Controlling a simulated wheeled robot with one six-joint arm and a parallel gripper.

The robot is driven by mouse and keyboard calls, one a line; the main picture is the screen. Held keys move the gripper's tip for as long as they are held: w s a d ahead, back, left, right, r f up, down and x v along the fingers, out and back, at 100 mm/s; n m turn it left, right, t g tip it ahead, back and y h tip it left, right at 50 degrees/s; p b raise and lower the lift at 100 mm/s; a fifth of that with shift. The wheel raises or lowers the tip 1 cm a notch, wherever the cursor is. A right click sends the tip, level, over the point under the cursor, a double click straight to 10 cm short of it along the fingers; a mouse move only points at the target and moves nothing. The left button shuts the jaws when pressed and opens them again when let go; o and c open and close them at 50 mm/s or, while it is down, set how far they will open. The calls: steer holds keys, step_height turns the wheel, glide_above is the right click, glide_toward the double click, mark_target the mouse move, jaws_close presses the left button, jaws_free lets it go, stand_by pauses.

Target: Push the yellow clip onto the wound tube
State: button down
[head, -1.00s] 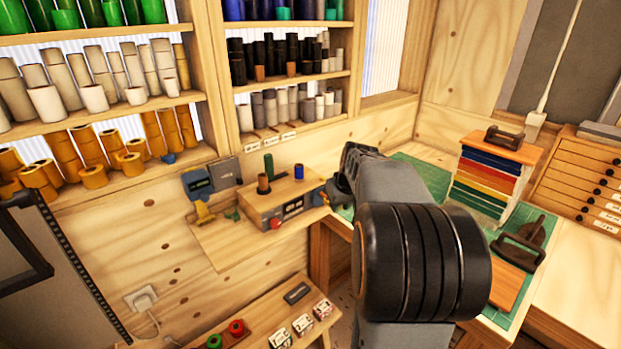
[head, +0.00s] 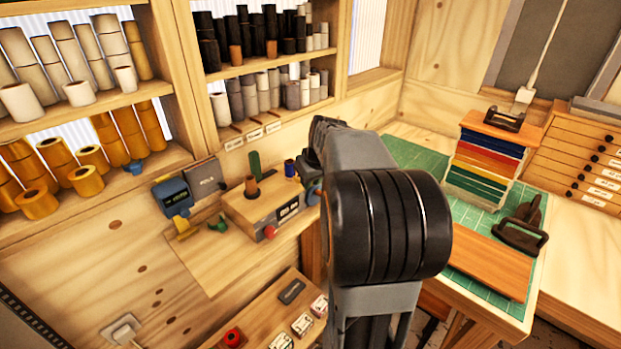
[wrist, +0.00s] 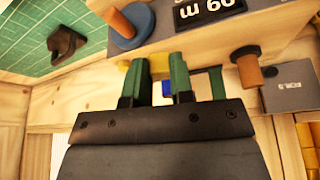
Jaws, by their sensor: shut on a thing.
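A black-capped brown peg (wrist: 248,70) is right of my fingers. A blue device (head: 173,198), a yellow piece (head: 185,230) and a green piece (head: 217,224) lie left of the winder. A green mat (head: 410,152) and foil stack (head: 486,165) are at right.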

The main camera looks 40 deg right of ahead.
steer(key=shift+w+f+p, duration=0.15)
steer(key=shift+w+f, duration=0.05)
steer(key=shift+w, duration=0.45)
steer(key=shift+w+f+p, duration=0.15)
steer(key=shift+w+f, duration=0.05)
steer(key=shift+w, duration=0.4)
steer(key=shift+w+d+p, duration=0.15)
steer(key=shift+w+p, duration=0.5)
steer(key=shift+w, duration=1.35)
steer(key=shift+w, duration=0.4)
steer(key=c, duration=0.9)
jaws_free()
steer(key=b+v, duration=0.2)
steer(key=v, duration=1.1)
steer(key=shift+s+r, duration=0.15)
steer(key=shift+r, duration=0.2)
